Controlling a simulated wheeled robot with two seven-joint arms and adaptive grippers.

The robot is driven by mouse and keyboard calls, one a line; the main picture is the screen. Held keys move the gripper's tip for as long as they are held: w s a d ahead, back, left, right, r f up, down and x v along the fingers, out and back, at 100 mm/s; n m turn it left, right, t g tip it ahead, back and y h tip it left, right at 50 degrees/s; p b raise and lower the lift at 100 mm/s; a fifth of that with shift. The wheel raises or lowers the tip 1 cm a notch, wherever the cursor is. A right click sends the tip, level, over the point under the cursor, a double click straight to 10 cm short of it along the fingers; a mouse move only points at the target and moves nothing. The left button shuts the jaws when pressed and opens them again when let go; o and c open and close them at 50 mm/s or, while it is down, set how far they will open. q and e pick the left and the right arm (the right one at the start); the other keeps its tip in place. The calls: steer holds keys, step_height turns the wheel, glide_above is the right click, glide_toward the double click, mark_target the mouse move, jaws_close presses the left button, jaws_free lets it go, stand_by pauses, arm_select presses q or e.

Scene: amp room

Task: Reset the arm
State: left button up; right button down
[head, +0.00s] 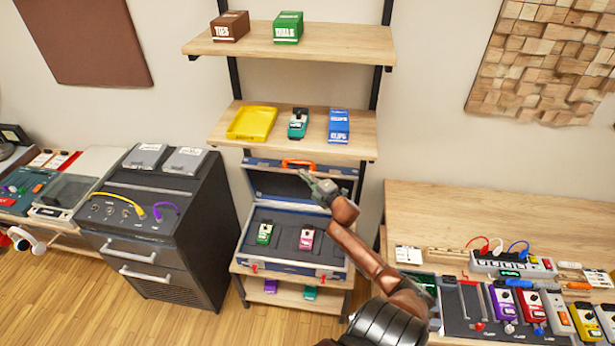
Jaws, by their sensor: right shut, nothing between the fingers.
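My right arm reaches up from the bottom of the head view. Its gripper (304,175) is shut and empty, in front of the open blue case (285,268) on the shelf rack. The fingertips point up and to the left, just below the orange handle (298,163) on the case's raised lid. In the picture the gripper overlaps the right part of the lid; I cannot tell whether it touches it. My left gripper is not in view.
The case holds a green pedal (264,233) and a pink pedal (306,238). The shelf above carries a yellow tray (252,123), a teal pedal (298,123) and a blue box (339,126). A black cabinet (160,225) stands left; a wooden bench (480,215) with several pedals stands right.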

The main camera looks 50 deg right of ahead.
steer(key=shift+r+v, duration=0.25)
steer(key=shift+v, duration=0.9)
steer(key=shift+f, duration=0.1)
